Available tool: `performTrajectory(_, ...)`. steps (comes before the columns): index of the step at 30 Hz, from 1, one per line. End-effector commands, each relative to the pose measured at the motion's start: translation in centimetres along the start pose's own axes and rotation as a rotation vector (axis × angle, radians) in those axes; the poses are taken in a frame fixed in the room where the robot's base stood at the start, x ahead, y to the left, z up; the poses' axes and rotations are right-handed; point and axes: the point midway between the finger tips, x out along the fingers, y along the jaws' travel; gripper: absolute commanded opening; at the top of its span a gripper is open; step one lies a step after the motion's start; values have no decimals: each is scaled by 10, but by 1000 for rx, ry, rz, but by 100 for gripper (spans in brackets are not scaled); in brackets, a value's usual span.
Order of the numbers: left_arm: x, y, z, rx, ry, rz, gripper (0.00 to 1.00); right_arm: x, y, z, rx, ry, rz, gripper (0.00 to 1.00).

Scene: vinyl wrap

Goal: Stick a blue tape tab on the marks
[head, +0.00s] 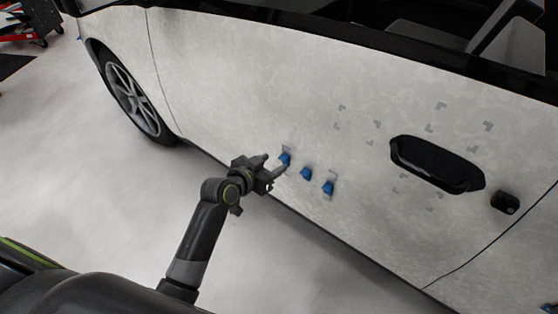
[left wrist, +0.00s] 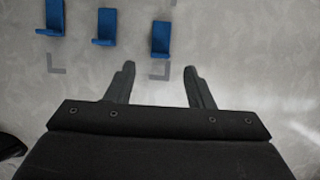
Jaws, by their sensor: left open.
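Three blue tape tabs sit in a slanting row on the lower part of the pale car door: one nearest my gripper (head: 285,159), a middle one (head: 306,174) and a lower right one (head: 328,188). In the left wrist view they show as folded tabs at the left (left wrist: 54,17), middle (left wrist: 103,27) and right (left wrist: 160,38). My left gripper (head: 276,163) is open and empty, with the right-hand tab just past its fingertips (left wrist: 159,68). Grey corner marks lie near the left (left wrist: 56,65) and right tabs. My right gripper is not in view.
More grey corner marks (head: 441,105) surround the black door handle (head: 436,163). A small black lock piece (head: 505,202) is right of it. The front wheel (head: 133,100) is at upper left, a red cart (head: 22,28) beyond. The pale floor (head: 90,190) is clear.

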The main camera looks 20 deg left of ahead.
Motion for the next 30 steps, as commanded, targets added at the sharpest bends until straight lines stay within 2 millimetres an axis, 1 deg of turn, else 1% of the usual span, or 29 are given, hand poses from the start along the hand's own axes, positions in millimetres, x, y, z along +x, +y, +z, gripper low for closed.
performTrajectory(1, 10, 0, 0, 0, 1, 0, 48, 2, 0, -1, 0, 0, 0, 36)
performTrajectory(3, 20, 0, 0, 0, 0, 0, 48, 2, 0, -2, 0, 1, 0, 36)
performTrajectory(9, 39, 0, 0, 0, 0, 0, 48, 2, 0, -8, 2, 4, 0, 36)
performTrajectory(14, 44, 0, 0, 0, 0, 0, 48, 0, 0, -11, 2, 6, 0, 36)
performTrajectory(21, 44, 0, 0, 0, 0, -1, 48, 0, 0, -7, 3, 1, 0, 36)
performTrajectory(30, 44, 0, 0, 0, 0, -1, 9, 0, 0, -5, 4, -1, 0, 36)
